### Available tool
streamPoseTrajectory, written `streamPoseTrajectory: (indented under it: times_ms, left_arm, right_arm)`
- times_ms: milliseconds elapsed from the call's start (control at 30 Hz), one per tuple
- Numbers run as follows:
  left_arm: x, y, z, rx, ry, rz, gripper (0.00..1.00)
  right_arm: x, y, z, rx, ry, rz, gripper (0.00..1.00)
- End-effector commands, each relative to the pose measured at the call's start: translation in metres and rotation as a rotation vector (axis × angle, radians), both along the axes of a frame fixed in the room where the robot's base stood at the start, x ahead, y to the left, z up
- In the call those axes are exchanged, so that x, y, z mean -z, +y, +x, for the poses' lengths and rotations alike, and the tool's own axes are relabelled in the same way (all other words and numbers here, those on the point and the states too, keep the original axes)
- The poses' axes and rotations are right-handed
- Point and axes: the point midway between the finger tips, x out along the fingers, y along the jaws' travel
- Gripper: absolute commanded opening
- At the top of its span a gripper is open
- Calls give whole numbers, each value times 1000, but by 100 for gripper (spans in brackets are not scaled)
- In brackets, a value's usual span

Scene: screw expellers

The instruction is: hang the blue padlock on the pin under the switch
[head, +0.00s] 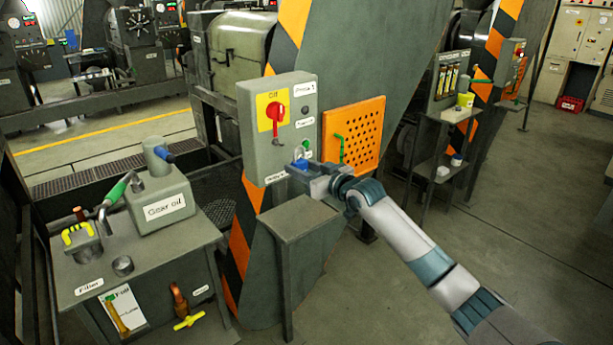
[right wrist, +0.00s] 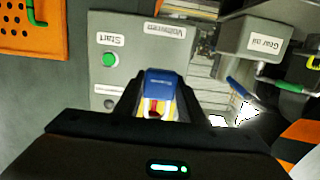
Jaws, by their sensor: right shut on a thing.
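The grey switch box (head: 255,140) carries a red switch (head: 277,112) on a yellow plate, labelled Off. A small dark reddish piece, perhaps the pin, shows just below the switch; its shape is too small to make out. My right gripper (head: 308,170) is at the lower right of the box's front, shut on the blue padlock (head: 301,163). In the right wrist view the padlock (right wrist: 162,82) sits between the fingers, with a white, yellow and red part nearer the camera. The padlock is below and right of the switch. My left gripper is not in view.
A small grey stand (head: 298,218) is below my right gripper. An orange perforated panel (head: 355,135) with a green hook is right of the box. A table with a gear oil can (head: 160,202) stands at left. A green Start button (right wrist: 110,60) shows in the right wrist view.

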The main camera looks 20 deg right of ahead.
Motion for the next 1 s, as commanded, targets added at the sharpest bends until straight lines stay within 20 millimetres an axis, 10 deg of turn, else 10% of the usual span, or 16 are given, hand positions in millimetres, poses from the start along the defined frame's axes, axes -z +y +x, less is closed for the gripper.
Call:
streamPoseTrajectory:
  times_ms: [1000]
  left_arm:
    - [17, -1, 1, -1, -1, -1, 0]
  right_arm:
    - [0, 9, 25, 0, 0, 1, 16]
